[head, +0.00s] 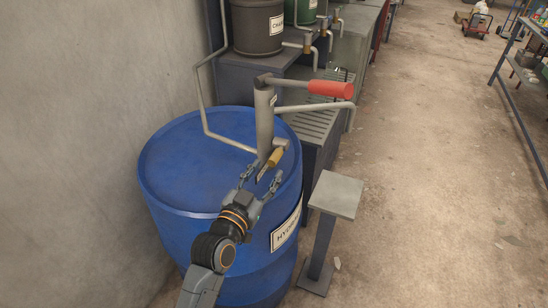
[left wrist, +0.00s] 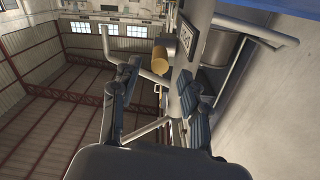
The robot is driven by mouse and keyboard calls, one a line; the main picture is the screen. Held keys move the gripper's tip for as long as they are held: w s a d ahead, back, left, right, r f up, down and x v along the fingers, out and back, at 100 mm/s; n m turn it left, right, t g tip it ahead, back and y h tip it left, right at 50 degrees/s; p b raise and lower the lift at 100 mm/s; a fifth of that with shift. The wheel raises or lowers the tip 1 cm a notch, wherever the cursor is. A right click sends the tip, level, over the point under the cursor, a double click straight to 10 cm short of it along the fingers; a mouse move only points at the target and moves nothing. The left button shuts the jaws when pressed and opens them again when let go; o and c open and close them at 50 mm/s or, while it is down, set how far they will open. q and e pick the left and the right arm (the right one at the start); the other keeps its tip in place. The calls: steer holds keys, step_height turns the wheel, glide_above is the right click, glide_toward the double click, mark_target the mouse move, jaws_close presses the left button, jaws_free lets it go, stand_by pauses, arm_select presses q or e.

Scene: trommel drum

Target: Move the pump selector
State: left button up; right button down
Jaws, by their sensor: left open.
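The pump (head: 264,120) is a grey upright cylinder on top of a blue drum (head: 190,150). It has a red crank handle (head: 331,89) and a side spout. A small yellow selector grip (head: 275,157) sticks out low on the pump. My left gripper (head: 262,177) is open just in front of the selector, with its fingers pointing toward it. In the left wrist view the yellow grip (left wrist: 160,61) shows ahead of the open fingers (left wrist: 163,84), apparently not touched. My right gripper is not in view.
A grey pedestal (head: 336,194) stands right of the drum. Behind are a slatted bench, a dark container (head: 257,27) and a green one (head: 301,10) with taps. A concrete wall is close on the left. The floor to the right is mostly clear up to a shelf.

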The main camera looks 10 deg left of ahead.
mark_target(269, 167)
arm_select(q)
steer(key=x, duration=0.6)
jaws_close()
